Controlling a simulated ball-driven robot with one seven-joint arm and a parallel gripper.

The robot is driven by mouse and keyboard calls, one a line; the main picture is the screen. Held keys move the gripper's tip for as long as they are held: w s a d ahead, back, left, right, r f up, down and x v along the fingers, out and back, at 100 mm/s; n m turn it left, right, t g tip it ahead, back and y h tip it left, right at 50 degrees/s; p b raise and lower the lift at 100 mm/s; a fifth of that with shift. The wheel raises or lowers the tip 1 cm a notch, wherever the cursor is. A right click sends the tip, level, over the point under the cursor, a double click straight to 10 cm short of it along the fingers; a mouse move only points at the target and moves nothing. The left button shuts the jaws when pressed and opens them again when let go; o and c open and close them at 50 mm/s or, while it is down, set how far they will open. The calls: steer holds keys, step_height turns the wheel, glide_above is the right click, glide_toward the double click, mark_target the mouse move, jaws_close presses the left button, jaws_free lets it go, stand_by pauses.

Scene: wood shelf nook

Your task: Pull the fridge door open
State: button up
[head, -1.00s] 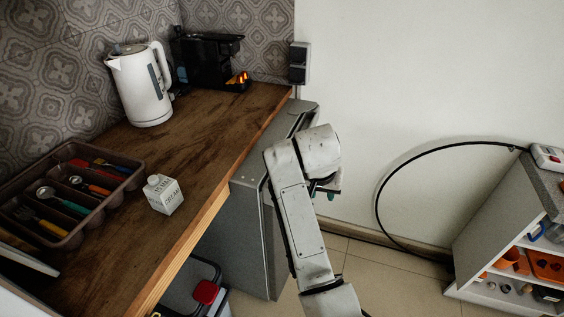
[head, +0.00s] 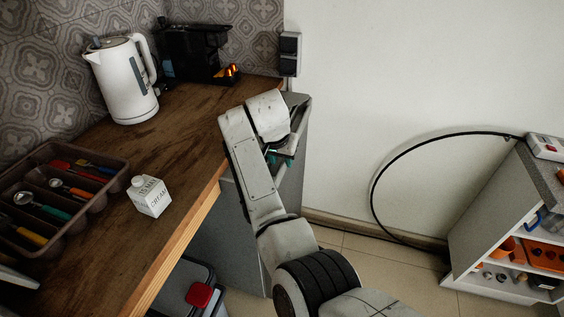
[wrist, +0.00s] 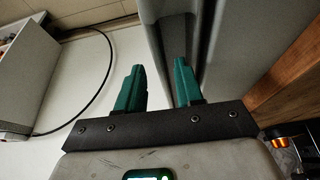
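The grey fridge (head: 242,240) stands under the far right end of the wooden counter. Its grey door (head: 293,185) faces right, toward the white wall, partly hidden behind my arm. My gripper (head: 280,160) is near the upper part of the door; only bits of its teal fingers show there. In the wrist view my gripper (wrist: 158,85) is open, its two teal fingers apart. A light grey door edge (wrist: 165,22) lies beyond and between the fingers, with a dark strip beside it near the right finger. I cannot tell whether a finger touches the door.
On the counter (head: 185,150) are a white kettle (head: 125,80), a black coffee machine (head: 195,52), a cream carton (head: 150,196) and a cutlery tray (head: 95,210). A bin with a red catch (head: 199,295) is below.

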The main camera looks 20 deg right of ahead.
steer(key=shift+x, duration=1.25)
steer(key=shift+c, duration=0.3)
jaws_close()
